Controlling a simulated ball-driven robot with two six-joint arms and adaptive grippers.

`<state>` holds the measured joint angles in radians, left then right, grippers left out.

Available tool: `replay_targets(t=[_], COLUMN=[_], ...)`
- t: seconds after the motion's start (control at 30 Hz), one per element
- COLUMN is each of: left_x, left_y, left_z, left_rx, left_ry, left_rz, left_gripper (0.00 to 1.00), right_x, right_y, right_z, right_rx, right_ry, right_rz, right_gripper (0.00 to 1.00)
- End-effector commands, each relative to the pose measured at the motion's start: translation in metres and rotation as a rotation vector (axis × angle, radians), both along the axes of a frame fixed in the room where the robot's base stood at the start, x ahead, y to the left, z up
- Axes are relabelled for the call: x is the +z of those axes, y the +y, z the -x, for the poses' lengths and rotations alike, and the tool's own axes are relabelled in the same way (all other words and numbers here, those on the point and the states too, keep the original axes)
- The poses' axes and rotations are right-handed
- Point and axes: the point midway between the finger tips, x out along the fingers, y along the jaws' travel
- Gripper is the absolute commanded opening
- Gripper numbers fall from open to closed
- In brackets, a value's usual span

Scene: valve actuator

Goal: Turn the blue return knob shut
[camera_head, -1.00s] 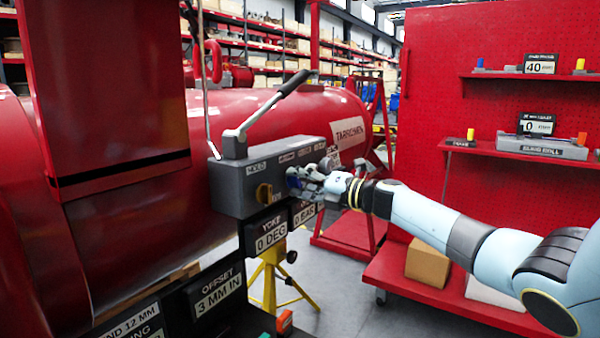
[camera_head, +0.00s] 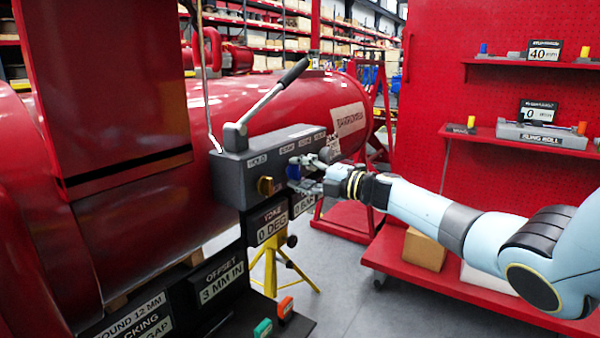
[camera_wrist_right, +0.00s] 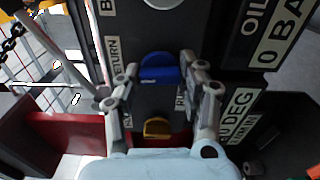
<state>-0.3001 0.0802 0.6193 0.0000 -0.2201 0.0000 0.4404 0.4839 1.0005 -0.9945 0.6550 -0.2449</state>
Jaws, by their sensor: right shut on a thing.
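The grey valve box (camera_head: 228,180) carries a black-gripped lever (camera_head: 265,103) on top and two knobs on its face. The blue return knob (camera_wrist_right: 160,68) sits beside a label reading RETURN in the right wrist view. In the head view a bit of the blue knob (camera_head: 293,172) shows between my right fingers. My right gripper (camera_head: 299,173) is shut on it, one finger on each side, as the right wrist view (camera_wrist_right: 160,76) also shows. The yellow knob (camera_head: 265,186) is free, to the left. My left gripper is out of view.
Label plates (camera_head: 269,223) hang under the box, above a yellow stand (camera_head: 271,270). A big red tank (camera_head: 250,105) lies behind. A red pegboard rack with shelves (camera_head: 535,64) stands at right. Grey floor (camera_head: 350,275) is open between.

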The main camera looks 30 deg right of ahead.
Motion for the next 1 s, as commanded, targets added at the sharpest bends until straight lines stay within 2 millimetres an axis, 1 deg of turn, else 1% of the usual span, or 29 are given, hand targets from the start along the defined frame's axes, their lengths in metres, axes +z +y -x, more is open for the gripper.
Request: replay_targets(t=[0.2,0.23,0.37,0.4,0.63,0.77,0.87,1.0], left_x=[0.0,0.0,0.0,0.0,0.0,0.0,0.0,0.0], left_y=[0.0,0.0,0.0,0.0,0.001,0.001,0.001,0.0], left_z=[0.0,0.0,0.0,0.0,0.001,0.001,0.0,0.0], left_rx=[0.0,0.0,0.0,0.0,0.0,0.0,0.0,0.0], left_ry=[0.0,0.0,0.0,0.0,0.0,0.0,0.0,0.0], left_rz=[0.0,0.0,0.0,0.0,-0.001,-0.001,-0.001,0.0], left_gripper=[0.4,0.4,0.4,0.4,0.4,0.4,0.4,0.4], right_x=[0.001,0.001,0.0,0.0,0.0,-0.001,-0.002,-0.002], right_y=[-0.002,-0.002,-0.002,-0.001,-0.001,-0.005,-0.011,-0.023], right_z=[0.0,0.0,0.0,0.0,0.0,0.009,0.025,0.055], right_rx=[-0.005,-0.005,-0.003,-0.003,-0.001,-0.002,0.001,-0.001], right_ry=[0.0,0.0,0.0,0.0,0.0,0.001,0.002,0.004], right_rz=[0.002,0.002,0.002,0.002,0.002,0.005,0.007,0.008], right_gripper=[0.08,0.44,0.61,0.63,0.63,0.63,0.63,0.63])
